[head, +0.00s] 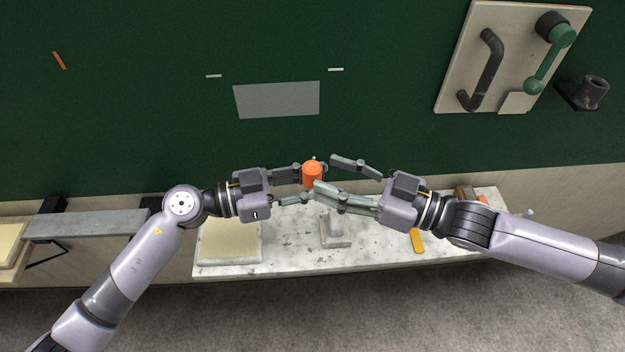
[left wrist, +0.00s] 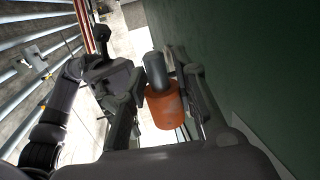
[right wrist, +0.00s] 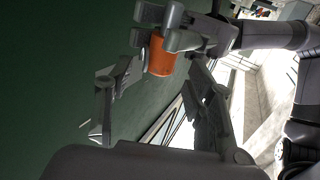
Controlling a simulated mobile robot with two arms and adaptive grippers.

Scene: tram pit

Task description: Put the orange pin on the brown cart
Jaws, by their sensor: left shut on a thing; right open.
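The orange pin (head: 312,175) is held in the air above the white marble-like bench. In the left wrist view the pin (left wrist: 164,106) shows an orange body and a dark grey shank. My left gripper (head: 301,184) is shut on it. My right gripper (head: 322,176) is open, its fingers spread and pointing at the pin from the right. In the right wrist view the pin (right wrist: 160,56) lies beyond and between the right fingertips, with the left fingers across it. I cannot make out a brown cart for certain.
The bench (head: 375,258) carries a beige slab (head: 229,243), a small grey block (head: 335,233) and a yellow-orange piece (head: 417,241). A green wall (head: 150,110) stands close behind, with a panel (head: 459,85) bearing handles. A grey shelf (head: 87,225) is at left.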

